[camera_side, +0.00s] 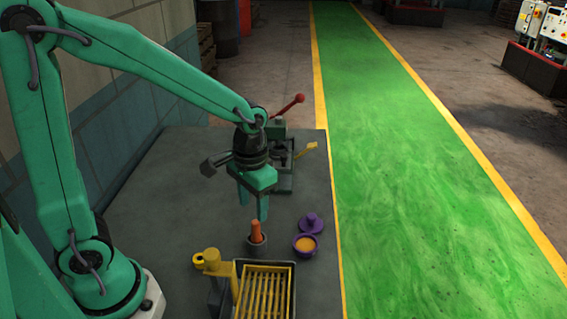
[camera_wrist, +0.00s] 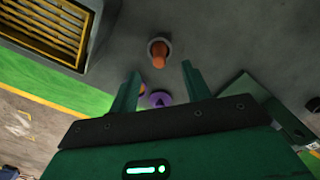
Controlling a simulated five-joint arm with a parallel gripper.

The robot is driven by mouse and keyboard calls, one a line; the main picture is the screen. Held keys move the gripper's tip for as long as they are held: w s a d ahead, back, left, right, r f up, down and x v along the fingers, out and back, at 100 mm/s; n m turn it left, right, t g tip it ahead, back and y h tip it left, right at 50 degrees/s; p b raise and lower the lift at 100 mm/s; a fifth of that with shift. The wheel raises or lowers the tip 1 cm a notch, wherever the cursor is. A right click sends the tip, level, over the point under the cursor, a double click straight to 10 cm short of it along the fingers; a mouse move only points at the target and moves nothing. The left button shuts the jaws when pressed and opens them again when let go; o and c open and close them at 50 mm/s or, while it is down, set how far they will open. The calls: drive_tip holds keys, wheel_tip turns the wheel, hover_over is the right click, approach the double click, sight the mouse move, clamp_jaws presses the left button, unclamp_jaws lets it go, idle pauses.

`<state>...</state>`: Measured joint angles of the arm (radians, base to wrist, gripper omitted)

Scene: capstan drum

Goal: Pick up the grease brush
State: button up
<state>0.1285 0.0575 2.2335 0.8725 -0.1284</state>
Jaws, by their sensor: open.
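The grease brush appears to be the orange-handled piece (camera_side: 256,230) standing handle up in a small grey cup (camera_side: 257,247). In the wrist view the orange handle (camera_wrist: 158,61) and the cup's rim (camera_wrist: 151,44) lie just beyond the fingertips, near the middle between them. My gripper (camera_side: 252,207) points down above the table, over and slightly behind the handle in the side view. Its two fingers are apart and empty in the wrist view (camera_wrist: 161,68). The brush's lower end is hidden in the cup.
A purple pot of orange grease (camera_side: 304,245) and a purple lid (camera_side: 311,223) stand right of the cup. A yellow-slatted tray (camera_side: 264,290) and a yellow fixture (camera_side: 213,261) are in front. A device with a red lever (camera_side: 290,105) stands behind my gripper. The table's left side is clear.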

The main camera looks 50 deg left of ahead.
sight(256, 228)
drive_tip(key=shift+f, duration=0.2)
drive_tip(key=shift+f, duration=1.25)
drive_tip(key=shift+w+f, duration=0.15)
drive_tip(key=shift+f, duration=2.4)
clamp_jaws()
